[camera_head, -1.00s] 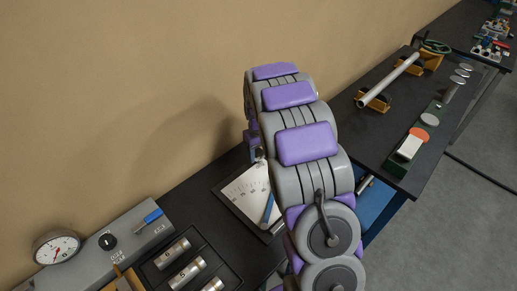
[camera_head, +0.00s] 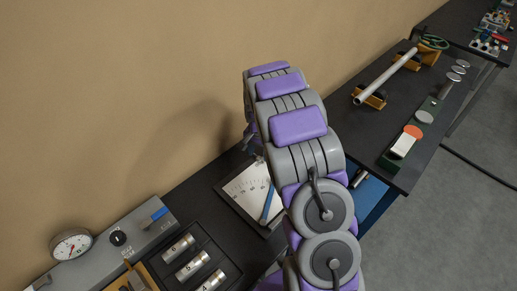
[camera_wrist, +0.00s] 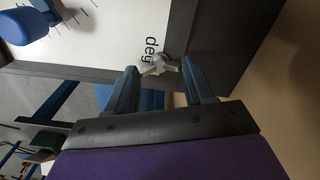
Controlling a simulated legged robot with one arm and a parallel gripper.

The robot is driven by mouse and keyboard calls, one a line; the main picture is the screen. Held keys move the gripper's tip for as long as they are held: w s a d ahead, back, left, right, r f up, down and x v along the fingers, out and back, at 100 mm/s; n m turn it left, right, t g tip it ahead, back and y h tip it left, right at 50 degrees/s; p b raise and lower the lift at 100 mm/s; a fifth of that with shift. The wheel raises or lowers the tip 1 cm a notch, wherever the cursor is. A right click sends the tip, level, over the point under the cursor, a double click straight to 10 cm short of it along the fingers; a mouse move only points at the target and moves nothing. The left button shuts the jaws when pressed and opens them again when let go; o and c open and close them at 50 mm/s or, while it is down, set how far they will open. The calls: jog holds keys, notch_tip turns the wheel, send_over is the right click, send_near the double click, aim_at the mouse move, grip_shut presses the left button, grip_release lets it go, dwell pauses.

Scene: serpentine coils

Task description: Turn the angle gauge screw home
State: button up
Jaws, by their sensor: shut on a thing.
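The angle gauge (camera_head: 238,186) is a white plate with a dark frame, a printed scale and a blue pointer (camera_head: 267,204), lying on the black bench. In the wrist view the white plate (camera_wrist: 100,40) shows the letters "deg" and part of the blue pointer (camera_wrist: 30,22). A small grey winged screw (camera_wrist: 158,66) sits at the plate's dark frame, by the letters. My gripper (camera_wrist: 160,72) has its two dark blue fingertips on either side of the screw, shut on it. In the head view my arm hides the screw and the fingertips.
A grey box with a round dial (camera_head: 71,244) and a black tray (camera_head: 215,250) of metal cylinders lie at lower left. A metal rod on orange supports (camera_head: 387,76) and a green strip with discs (camera_head: 428,112) lie at right. The tan wall stands close behind the gauge.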

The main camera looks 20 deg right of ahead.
jog(key=m, duration=0.2)
jog(key=m+p, duration=0.1)
jog(key=m, duration=0.1)
jog(key=shift+r+m, duration=0.2)
jog(key=shift+m, duration=0.1)
jog(key=shift+w+m+p, duration=0.1)
jog(key=shift+m+p, duration=0.45)
jog(key=shift+m, duration=1.35)
jog(key=o, duration=1)
jog(key=shift+a, duration=0.1)
jog(key=shift+o, duration=0.2)
notch_tip(320, 180, up, 17)
jog(key=shift+p, duration=0.4)
